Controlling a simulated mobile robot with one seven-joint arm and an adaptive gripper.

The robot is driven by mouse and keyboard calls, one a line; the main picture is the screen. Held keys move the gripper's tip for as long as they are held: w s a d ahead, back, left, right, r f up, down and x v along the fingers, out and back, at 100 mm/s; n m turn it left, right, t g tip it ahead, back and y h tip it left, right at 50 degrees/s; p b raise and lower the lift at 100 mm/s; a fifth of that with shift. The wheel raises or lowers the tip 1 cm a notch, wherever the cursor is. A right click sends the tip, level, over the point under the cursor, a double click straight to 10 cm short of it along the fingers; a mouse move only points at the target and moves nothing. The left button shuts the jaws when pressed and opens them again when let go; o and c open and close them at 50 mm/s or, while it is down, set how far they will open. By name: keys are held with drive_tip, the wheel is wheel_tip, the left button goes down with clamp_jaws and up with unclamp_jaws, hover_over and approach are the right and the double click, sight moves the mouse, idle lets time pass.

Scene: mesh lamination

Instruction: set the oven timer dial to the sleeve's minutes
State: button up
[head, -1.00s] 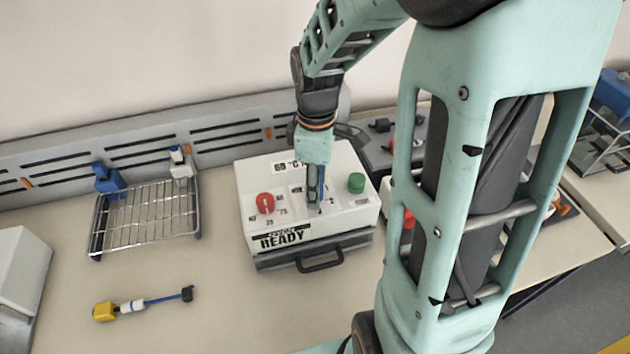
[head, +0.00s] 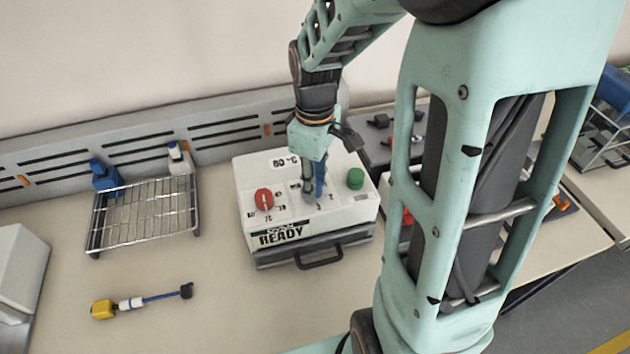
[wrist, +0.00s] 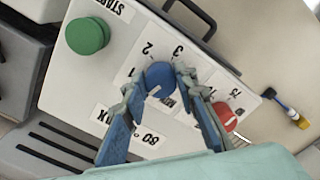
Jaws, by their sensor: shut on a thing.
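The white oven box (head: 345,214) with a "READY" label stands on the bench. Its blue timer dial (wrist: 160,76) sits between my gripper's (wrist: 157,84) two fingertips, which are shut on it. A short white mark on the dial faces the lower left in the wrist view, away from the printed 2 and 3. In the head view my gripper (head: 314,194) comes down on the box and hides most of this dial. A cable piece with a white sleeve (head: 131,304) and yellow end lies on the bench at left; no sleeve number is readable.
A red dial (head: 264,199) and a green start button (head: 355,179) flank the blue dial. A drawer handle (head: 320,259) juts from the front. A wire rack (head: 140,222) stands at left. The bench between is clear.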

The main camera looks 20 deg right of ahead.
drive_tip(key=m, duration=0.5)
drive_tip(key=shift+m+b, duration=0.3)
drive_tip(key=shift+b, duration=0.05)
drive_tip(key=m, duration=0.5)
drive_tip(key=shift+a+m, duration=0.15)
drive_tip(key=shift+m, duration=0.15)
drive_tip(key=m, duration=0.5)
drive_tip(key=shift+a+m, duration=0.1)
drive_tip(key=shift+m, duration=2.2)
drive_tip(key=shift+r, duration=0.1)
drive_tip(key=o, duration=1.2)
drive_tip(key=shift+c, duration=0.2)
